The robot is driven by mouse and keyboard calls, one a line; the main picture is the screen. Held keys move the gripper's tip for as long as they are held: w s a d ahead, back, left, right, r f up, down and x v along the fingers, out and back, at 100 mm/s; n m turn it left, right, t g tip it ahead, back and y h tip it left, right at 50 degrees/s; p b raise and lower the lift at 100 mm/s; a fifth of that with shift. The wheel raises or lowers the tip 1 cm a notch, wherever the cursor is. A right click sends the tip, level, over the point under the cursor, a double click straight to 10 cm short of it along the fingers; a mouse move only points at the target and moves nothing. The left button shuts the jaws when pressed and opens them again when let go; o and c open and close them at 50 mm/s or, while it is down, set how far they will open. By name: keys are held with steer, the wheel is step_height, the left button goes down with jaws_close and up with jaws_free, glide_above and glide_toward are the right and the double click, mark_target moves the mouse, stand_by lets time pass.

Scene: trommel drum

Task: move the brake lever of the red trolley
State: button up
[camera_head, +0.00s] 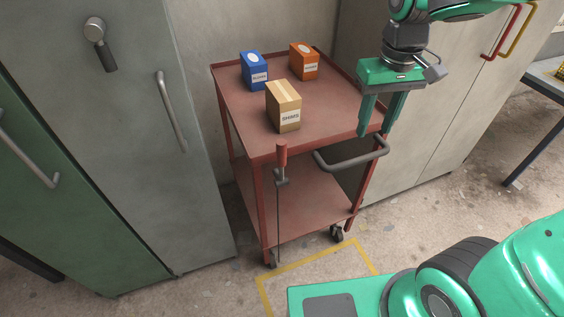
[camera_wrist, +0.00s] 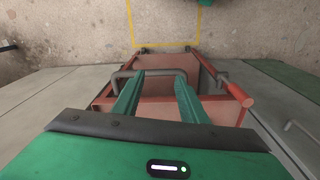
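The red trolley (camera_head: 240,95) stands between the cabinets in the head view. Its brake lever (camera_head: 281,160) has a red-orange grip and a thin rod running down the near left corner post; the grip points up. The lever's red grip also shows at the right in the wrist view (camera_wrist: 239,95). My gripper (camera_head: 380,131) is open and empty, its fingers pointing down by the trolley's right edge, to the right of the lever and apart from it. In the wrist view the trolley's grey push handle (camera_wrist: 150,73) shows beyond my fingers.
A blue box (camera_head: 254,71), an orange box (camera_head: 304,62) and a tan box (camera_head: 284,106) stand on the trolley's top. A grey cabinet (camera_head: 150,130) is close on the left. A yellow floor outline (camera_head: 318,258) lies before the trolley.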

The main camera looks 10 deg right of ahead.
steer(key=w+a+n, duration=0.3)
steer(key=w+a, duration=0.1)
steer(key=a, duration=0.7)
steer(key=n, duration=0.2)
glide_above(282, 164)
steer(key=w, duration=0.3)
steer(key=shift+s+a+f+y, duration=0.1)
steer(key=shift+s+f+y, duration=0.2)
steer(key=shift+f, duration=0.3)
steer(key=shift+s+f+g, duration=0.15)
steer(key=shift+s+f, duration=0.1)
steer(key=shift+f, duration=0.2)
steer(key=shift+s+f+g, duration=0.15)
steer(key=shift+s+f, duration=0.05)
steer(key=shift+f, duration=0.25)
steer(key=shift+s+f+m, duration=0.15)
steer(key=shift+f+m, duration=0.15)
step_height(282, 164, down, 10)
steer(key=shift+f, duration=0.1)
steer(key=shift+c, duration=0.6)
